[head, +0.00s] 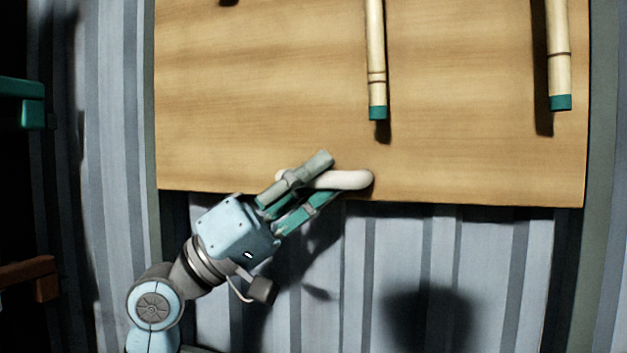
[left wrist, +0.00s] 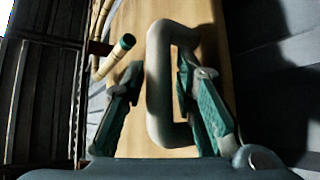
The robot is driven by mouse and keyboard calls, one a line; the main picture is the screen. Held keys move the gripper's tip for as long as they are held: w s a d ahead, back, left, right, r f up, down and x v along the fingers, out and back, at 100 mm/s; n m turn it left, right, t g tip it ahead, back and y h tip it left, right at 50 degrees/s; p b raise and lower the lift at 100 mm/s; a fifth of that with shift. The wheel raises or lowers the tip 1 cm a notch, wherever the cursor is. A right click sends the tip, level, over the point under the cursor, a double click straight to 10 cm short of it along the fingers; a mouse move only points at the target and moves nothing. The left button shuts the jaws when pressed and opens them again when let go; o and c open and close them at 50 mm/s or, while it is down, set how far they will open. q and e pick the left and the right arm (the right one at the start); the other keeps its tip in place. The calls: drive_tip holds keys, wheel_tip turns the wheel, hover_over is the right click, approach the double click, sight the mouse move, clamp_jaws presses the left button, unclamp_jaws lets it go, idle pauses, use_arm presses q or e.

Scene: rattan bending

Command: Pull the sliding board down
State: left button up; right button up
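The sliding board (head: 270,90) is a large light-wood panel upright against the wall in the head view. A pale rounded handle (head: 355,180) sits near its lower edge. My left gripper (head: 326,176) is at the handle, one finger above and one below it. In the left wrist view the handle (left wrist: 160,85) is a C-shaped loop, and its long bar lies between the two fingers of my left gripper (left wrist: 160,72). The fingers are spread, with small gaps showing beside the bar. The board (left wrist: 215,30) shows behind the handle. My right gripper is not in view.
Two bamboo-like rods with green ends, a middle one (head: 376,60) and a right one (head: 558,60), stick out in front of the board. Corrugated grey wall (head: 400,250) shows below the board. Green (head: 22,103) and brown (head: 30,275) pieces stand at the far left.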

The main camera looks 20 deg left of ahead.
use_arm(q)
drive_tip(key=v, duration=0.7)
drive_tip(key=shift+s+a, duration=0.15)
drive_tip(key=shift+a, duration=0.05)
drive_tip(key=shift+f, duration=0.2)
